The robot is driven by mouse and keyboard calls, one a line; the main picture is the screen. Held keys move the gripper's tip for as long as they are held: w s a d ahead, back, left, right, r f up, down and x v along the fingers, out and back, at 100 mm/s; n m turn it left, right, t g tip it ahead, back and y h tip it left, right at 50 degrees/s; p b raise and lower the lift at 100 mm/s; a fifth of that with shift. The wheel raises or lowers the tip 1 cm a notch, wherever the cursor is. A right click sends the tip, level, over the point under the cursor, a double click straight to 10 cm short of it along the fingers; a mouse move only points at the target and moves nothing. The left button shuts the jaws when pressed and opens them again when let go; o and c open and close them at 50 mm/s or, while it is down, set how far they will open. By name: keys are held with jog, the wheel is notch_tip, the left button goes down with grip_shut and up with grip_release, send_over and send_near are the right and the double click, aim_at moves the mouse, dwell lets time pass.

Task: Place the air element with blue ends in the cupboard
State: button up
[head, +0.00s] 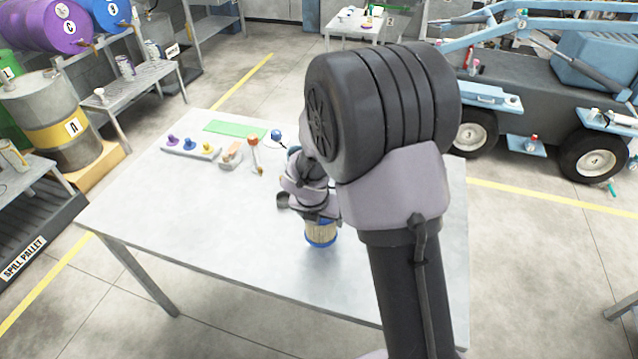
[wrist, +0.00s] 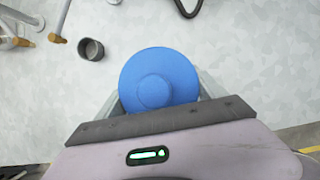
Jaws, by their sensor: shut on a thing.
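The air element (head: 321,236) has a tan pleated body and a blue end, and is upright under my gripper (head: 318,217) over the near right part of the table. My gripper is shut on it. In the wrist view its round blue end (wrist: 158,78) faces the camera between the fingers. Its other end shows as a blue ring at the bottom in the head view. I cannot tell whether it touches the tabletop. My arm hides part of the scene, and I cannot make out a cupboard with certainty.
The grey table (head: 190,245) is clear at its left and front. Toward its back are a tray with coloured knobs (head: 190,146), a green mat (head: 235,130) and small items. A small dark cup (wrist: 91,49) lies near the element. Drums and shelves stand left, a blue machine (head: 560,90) right.

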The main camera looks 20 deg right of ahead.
jog(key=w+d+f+b, duration=0.1)
jog(key=w, duration=0.3)
jog(key=w+d+f+b, duration=0.1)
jog(key=w+f, duration=0.1)
jog(key=w, duration=0.1)
jog(key=w+d+f+b, duration=0.1)
jog(key=w+f, duration=0.1)
jog(key=w, duration=0.2)
jog(key=shift+w+d+f, duration=0.1)
jog(key=shift+w+d, duration=0.2)
jog(key=shift+r+p, duration=0.25)
jog(key=shift+p, duration=0.05)
jog(key=shift+f, duration=0.2)
jog(key=o, duration=1.5)
